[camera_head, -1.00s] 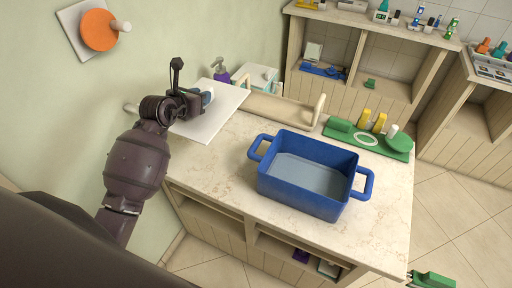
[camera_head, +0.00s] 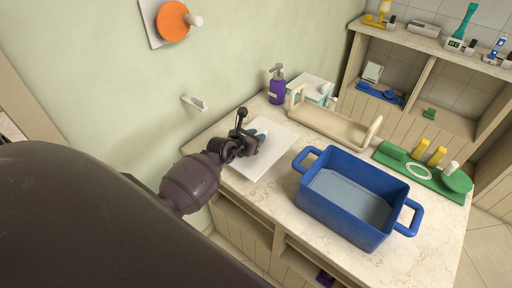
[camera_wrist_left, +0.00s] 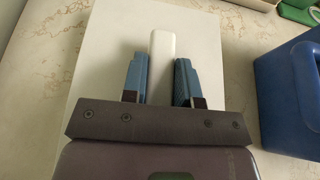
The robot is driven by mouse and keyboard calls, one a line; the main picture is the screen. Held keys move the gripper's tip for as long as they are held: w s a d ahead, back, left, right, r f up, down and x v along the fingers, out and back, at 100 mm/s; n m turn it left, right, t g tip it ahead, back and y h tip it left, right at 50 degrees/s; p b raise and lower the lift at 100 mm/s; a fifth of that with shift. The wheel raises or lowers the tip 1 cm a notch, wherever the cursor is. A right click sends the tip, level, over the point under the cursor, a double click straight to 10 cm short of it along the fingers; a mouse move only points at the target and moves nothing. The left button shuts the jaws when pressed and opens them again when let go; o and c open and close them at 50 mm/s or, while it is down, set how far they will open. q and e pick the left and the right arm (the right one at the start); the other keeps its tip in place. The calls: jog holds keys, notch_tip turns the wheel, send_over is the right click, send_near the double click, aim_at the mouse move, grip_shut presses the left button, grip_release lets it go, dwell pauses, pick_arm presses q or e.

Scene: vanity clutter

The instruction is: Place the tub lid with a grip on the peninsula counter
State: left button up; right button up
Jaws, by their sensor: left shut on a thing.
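The tub lid is a flat white square panel (camera_head: 268,160) with a white bar grip on top. It lies level at the left end of the marble-topped peninsula counter (camera_head: 270,205), near the wall. I cannot tell whether it touches the top. My left gripper (camera_head: 257,140) is shut on the grip. In the left wrist view the blue fingertips (camera_wrist_left: 160,80) stand either side of the white grip (camera_wrist_left: 163,45), with the lid (camera_wrist_left: 105,55) spread beneath. In the head view the gripper hides part of the lid. My right gripper is out of view.
A blue two-handled tub (camera_head: 350,200) stands right of the lid. Behind are a beige handled tray (camera_head: 333,127), a purple pump bottle (camera_head: 277,88) and a pale box (camera_head: 312,88). A green board (camera_head: 425,172) with yellow pieces lies farther right. A white wall hook (camera_head: 195,102) is nearby.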

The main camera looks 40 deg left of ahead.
pick_arm(q)
notch_tip(320, 180, down, 4)
jog(key=shift+f+b, duration=0.15)
jog(key=shift+b, duration=0.35)
jog(key=shift+f, duration=0.2)
jog(key=o, duration=0.9)
jog(key=shift+o, duration=0.2)
